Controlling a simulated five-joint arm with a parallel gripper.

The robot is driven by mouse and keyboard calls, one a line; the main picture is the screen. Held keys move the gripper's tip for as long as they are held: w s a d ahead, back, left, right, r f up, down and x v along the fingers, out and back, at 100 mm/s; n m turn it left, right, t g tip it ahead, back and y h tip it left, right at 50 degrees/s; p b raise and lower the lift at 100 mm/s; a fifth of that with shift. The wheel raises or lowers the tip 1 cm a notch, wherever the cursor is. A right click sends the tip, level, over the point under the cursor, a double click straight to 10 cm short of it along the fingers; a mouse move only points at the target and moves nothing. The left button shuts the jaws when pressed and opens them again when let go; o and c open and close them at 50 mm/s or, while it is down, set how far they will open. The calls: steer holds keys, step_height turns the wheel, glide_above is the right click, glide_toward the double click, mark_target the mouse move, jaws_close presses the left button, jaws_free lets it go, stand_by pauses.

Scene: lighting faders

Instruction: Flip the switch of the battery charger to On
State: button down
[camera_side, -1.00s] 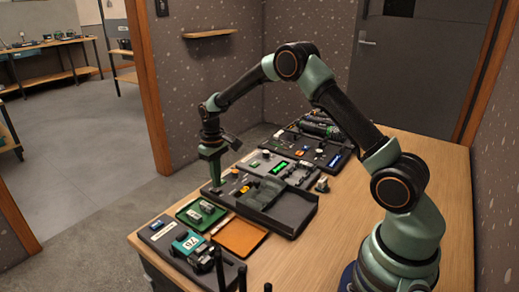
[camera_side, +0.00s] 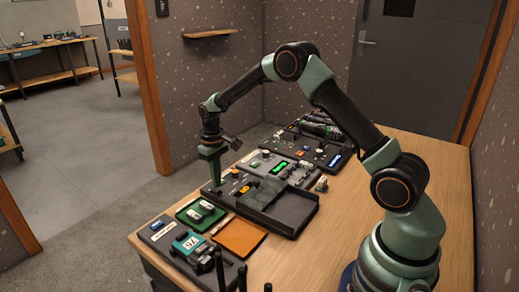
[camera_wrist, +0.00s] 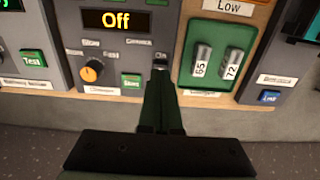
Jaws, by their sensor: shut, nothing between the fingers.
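My gripper (camera_wrist: 160,80) is shut and empty, pointing down at the front edge of a grey panel. Its tips are by a small switch (camera_wrist: 160,63) right of an orange knob (camera_wrist: 91,71); whether they touch it I cannot tell. Above them a display (camera_wrist: 116,20) reads "Off" in orange. The small labels are too blurred to tell which unit is the battery charger. In the side view my gripper (camera_side: 217,183) stands over the panel's near-left end.
A green "Test" button (camera_wrist: 33,58) is on the left and a green "Start" button (camera_wrist: 131,80) is left of my fingers. A blue button (camera_wrist: 269,97) is on the right. In the side view an orange tray (camera_side: 240,237) and an open dark bin (camera_side: 292,212) lie nearby.

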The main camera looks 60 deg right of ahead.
steer(key=shift+f, duration=0.95)
stand_by(0.5)
steer(key=shift+r, duration=3.55)
steer(key=shift+r, duration=0.1)
step_height(320, 180, up, 7)
steer(key=t, duration=0.1)
glide_above(218, 191)
steer(key=s+a, duration=0.2)
steer(key=s, duration=0.1)
steer(key=s+a+r+t, duration=0.1)
steer(key=s+a+r, duration=0.1)
steer(key=s+r, duration=0.35)
steer(key=s+a+r+t, duration=0.1)
steer(key=s, duration=0.5)
steer(key=s+a+r+t, duration=0.1)
steer(key=s+t, duration=0.1)
steer(key=s, duration=0.5)
steer(key=shift+s+a+r+t, duration=0.15)
steer(key=shift+s+a+t, duration=0.05)
steer(key=shift+a+t, duration=0.1)
